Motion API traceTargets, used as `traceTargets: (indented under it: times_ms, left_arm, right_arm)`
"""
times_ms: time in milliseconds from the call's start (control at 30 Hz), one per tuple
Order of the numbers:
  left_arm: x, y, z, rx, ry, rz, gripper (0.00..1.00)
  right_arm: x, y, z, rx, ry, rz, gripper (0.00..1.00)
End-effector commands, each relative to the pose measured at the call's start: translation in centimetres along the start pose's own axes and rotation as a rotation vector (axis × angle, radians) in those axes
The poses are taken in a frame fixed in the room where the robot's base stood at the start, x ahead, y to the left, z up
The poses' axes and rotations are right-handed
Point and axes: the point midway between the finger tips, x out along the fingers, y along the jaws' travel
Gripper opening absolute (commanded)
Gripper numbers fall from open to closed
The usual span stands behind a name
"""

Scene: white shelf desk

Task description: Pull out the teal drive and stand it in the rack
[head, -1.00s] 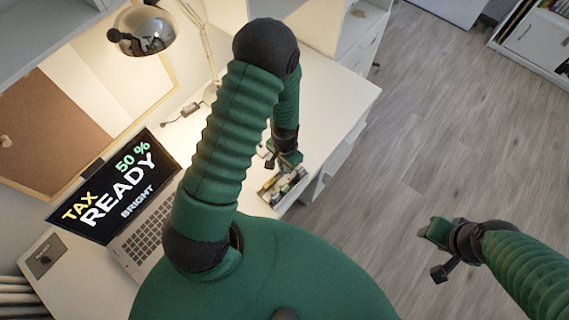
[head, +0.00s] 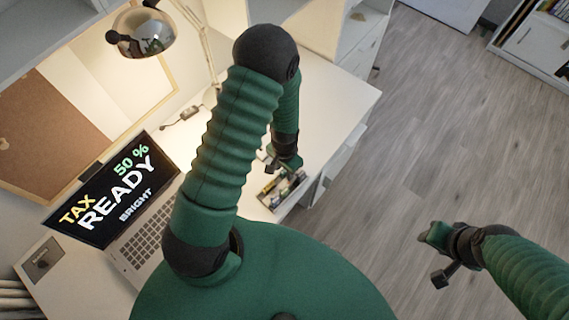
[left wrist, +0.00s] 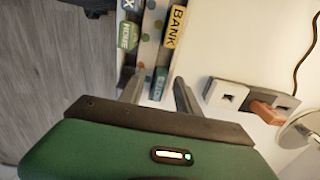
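In the left wrist view a piece with a teal label (left wrist: 159,83) stands low in a narrow tray (left wrist: 150,48), between my left fingers; I take it for the teal drive. My left gripper (left wrist: 160,85) is open, with a gap between its fingers. In the head view my left gripper (head: 287,162) is just above the tray (head: 296,194) at the desk's front edge. A grey and white block with square sockets (left wrist: 232,95) stands right of the fingers; I cannot tell whether it is the rack. My right gripper (head: 438,257) hangs over the floor; its fingers are unclear.
The tray also holds a yellow BANK label (left wrist: 175,27) and a green HOME label (left wrist: 128,36). An orange-brown piece (left wrist: 267,112) lies against the socket block. A laptop (head: 112,192), lamp (head: 146,32) and cork board (head: 45,135) stand left. The floor (head: 430,120) is clear.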

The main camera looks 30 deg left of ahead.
Motion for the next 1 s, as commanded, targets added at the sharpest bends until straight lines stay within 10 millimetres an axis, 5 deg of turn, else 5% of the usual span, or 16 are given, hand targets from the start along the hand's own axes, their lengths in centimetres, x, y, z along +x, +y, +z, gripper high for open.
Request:
traceTargets:
  times_ms: [600, 1000]
  left_arm:
    - [-15.0, -0.1, -0.2, 0.000, 0.004, -0.001, 0.39]
    - [-16.4, -0.1, -0.1, 0.000, -0.001, 0.000, 0.39]
  right_arm:
    - [-0.7, 0.0, -0.2, 0.000, 0.000, 0.000, 0.40]
    - [-0.7, 0.0, -0.2, 0.000, 0.000, 0.000, 0.40]
